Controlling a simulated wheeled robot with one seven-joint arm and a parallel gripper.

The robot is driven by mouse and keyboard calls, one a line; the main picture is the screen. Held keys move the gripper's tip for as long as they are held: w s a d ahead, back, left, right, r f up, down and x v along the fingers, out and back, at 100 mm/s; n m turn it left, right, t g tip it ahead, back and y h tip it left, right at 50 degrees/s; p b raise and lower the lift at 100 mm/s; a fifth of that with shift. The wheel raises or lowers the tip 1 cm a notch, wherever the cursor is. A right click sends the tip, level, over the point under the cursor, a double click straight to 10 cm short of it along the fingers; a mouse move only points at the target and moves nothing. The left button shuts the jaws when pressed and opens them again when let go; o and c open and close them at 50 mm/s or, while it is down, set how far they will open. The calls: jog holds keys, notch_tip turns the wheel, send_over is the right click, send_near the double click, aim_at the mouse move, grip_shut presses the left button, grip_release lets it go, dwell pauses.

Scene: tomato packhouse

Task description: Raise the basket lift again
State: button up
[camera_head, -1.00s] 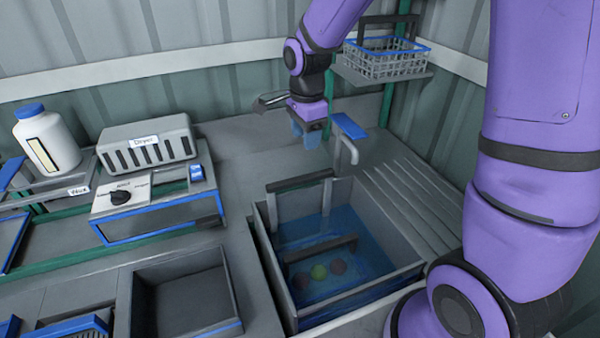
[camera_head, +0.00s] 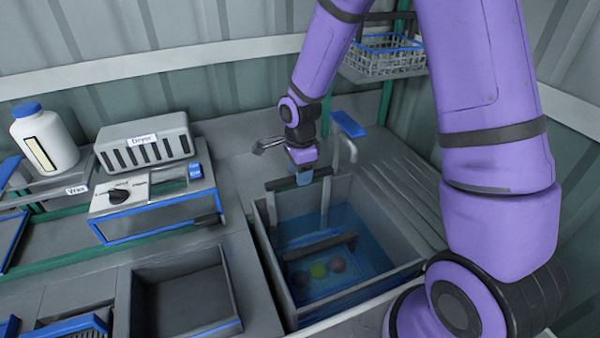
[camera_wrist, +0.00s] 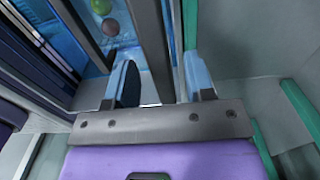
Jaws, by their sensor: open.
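A grey basin (camera_head: 270,262) holds blue water. A basket with a dark bar handle (camera_head: 320,246) sits low in it, with several round fruits (camera_head: 318,270), one green, under the water. A dark crossbar (camera_head: 285,183) spans the basin's back edge, beside an upright grey post (camera_head: 326,200); I take these for the lift. My gripper (camera_head: 303,178) is at this crossbar, pointing down. In the wrist view, my gripper's blue fingers (camera_wrist: 160,85) are apart, with a grey bar (camera_wrist: 151,45) between or just beyond them. Contact cannot be told.
A grey tap (camera_head: 350,150) and a blue plate (camera_head: 347,124) stand behind the basin. A wire basket (camera_head: 385,62) sits on a shelf at the back right. A dryer box (camera_head: 146,142), a dial unit (camera_head: 155,205) and an empty tray (camera_head: 185,300) are left. The ribbed drainboard (camera_head: 400,195) is clear.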

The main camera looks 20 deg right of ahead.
jog(key=shift+f, duration=0.3)
grip_shut()
jog(key=shift+r, duration=0.15)
notch_tip(320, 180, up, 18)
jog(key=shift+r, duration=0.25)
jog(key=shift+w, duration=0.1)
dwell(0.4)
grip_release()
